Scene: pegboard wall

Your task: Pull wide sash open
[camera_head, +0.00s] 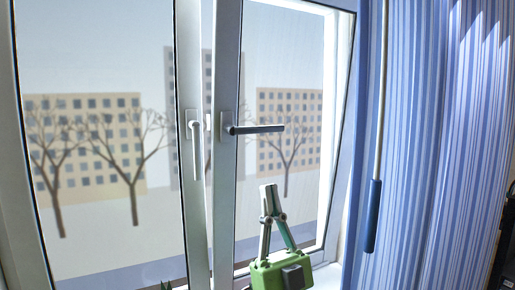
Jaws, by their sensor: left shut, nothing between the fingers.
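The window has two sashes. The left sash (197,225) looks the wider; its white handle (197,150) points down and it looks closed. The right sash (227,200) has a grey handle (257,129) lying level, pointing right. This sash looks tilted out of the frame, its right side slanting. My left gripper (269,187) is at the bottom centre, in front of the right sash's glass and below its handle. Its fingers point up, meet at the tips and hold nothing. It looks apart from both handles. My right gripper is not in view.
A striped blue curtain (440,130) hangs at the right. A thin rod with a dark blue grip (372,215) hangs before it. A dark object (503,245) stands at the right edge. A small dark green shape at the bottom left is unclear.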

